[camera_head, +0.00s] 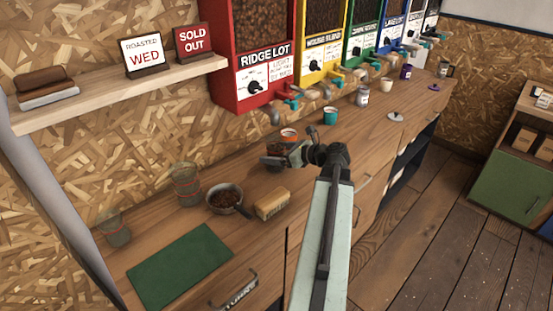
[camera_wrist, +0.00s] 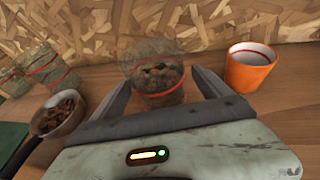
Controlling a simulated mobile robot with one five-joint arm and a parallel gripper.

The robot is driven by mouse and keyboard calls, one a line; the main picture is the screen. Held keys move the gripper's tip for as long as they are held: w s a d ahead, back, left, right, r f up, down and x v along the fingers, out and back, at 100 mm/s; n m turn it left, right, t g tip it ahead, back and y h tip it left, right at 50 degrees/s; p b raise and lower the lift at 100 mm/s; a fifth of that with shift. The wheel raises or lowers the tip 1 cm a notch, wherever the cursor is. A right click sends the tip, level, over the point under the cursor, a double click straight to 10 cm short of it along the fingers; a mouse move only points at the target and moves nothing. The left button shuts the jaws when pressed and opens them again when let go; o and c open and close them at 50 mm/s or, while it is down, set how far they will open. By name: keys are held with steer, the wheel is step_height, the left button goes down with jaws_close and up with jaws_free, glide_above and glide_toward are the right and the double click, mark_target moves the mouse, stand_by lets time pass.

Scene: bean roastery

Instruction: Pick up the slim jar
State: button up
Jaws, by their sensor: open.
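A clear glass jar (camera_wrist: 160,82) with a red band and brown contents stands between the two fingers of my gripper (camera_wrist: 161,76) in the wrist view. My gripper is open, with one finger on each side of the jar; I cannot tell whether they touch it. In the head view my gripper (camera_head: 284,155) is low over the counter and largely hides this jar. Another red-banded glass jar (camera_head: 185,184) stands to the left, and a smaller one (camera_head: 114,231) farther left. Both also show at the left of the wrist view. I cannot tell for certain which jar is the slim one.
An orange cup (camera_wrist: 251,70) stands close to the right finger. A pan of beans (camera_head: 227,199), a tan block (camera_head: 271,204) and a green mat (camera_head: 180,266) lie on the wooden counter to the left. A teal cup (camera_head: 330,116) and bean dispensers (camera_head: 256,87) are beyond.

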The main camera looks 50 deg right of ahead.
mark_target(269, 143)
steer(key=x, duration=0.3)
steer(key=shift+w+b, duration=0.2)
steer(key=shift+b, duration=0.15)
steer(key=c, duration=1.9)
step_height(269, 143, up, 4)
steer(key=p, duration=0.3)
steer(key=shift+f+p, duration=0.2)
steer(key=shift+p, duration=0.15)
steer(key=shift+s+d+r, duration=0.2)
steer(key=shift+s, duration=0.15)
steer(key=s+d, duration=0.2)
steer(key=s, duration=0.2)
steer(key=s+d+p, duration=0.1)
steer(key=s+d, duration=0.1)
steer(key=s, duration=0.3)
steer(key=s+d+r, duration=0.1)
steer(key=s+d, duration=0.1)
steer(key=s, duration=0.3)
steer(key=shift+d, duration=0.25)
